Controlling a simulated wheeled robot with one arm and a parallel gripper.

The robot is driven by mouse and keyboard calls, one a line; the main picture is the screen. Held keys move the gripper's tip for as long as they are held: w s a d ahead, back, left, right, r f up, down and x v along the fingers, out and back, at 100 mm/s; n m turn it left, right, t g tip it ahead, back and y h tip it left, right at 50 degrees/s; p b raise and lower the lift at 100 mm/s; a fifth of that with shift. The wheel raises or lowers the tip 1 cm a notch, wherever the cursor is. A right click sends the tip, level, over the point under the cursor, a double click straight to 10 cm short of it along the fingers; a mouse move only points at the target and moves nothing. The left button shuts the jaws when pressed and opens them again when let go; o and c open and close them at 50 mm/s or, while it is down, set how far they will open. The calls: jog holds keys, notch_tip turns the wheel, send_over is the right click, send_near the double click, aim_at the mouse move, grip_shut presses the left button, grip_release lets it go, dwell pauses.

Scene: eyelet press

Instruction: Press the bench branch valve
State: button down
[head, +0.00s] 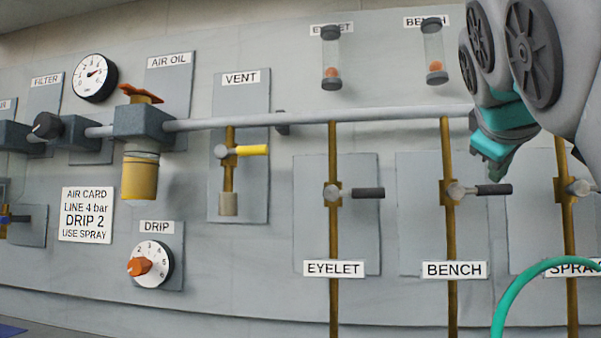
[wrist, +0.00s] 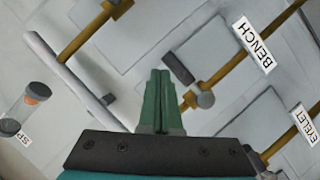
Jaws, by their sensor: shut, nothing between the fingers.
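The bench branch valve (head: 457,191) sits on the vertical brass pipe above the BENCH label (head: 455,270). Its dark lever (head: 494,190) points right, across the pipe. In the wrist view the same lever (wrist: 179,68) lies just right of my fingertips, with the round grey hub (wrist: 205,99) beyond it. My gripper (head: 492,172) is teal, shut and empty, and shows above the lever in the head view. In the wrist view its green fingers (wrist: 160,75) are together. I cannot tell whether they touch the lever.
The EYELET valve (head: 335,192) stands left and the SPRAY valve (head: 578,187) right, both close by. A grey horizontal pipe (head: 300,117) runs above. The BENCH sight tube (head: 434,55) has an orange ball low inside. A green hose (head: 515,290) curves at lower right.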

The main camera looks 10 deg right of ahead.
dwell(0.4)
jog(key=v, duration=0.7)
jog(key=shift+s+a, duration=0.2)
jog(key=shift+s, duration=0.15)
jog(key=shift+r, duration=0.1)
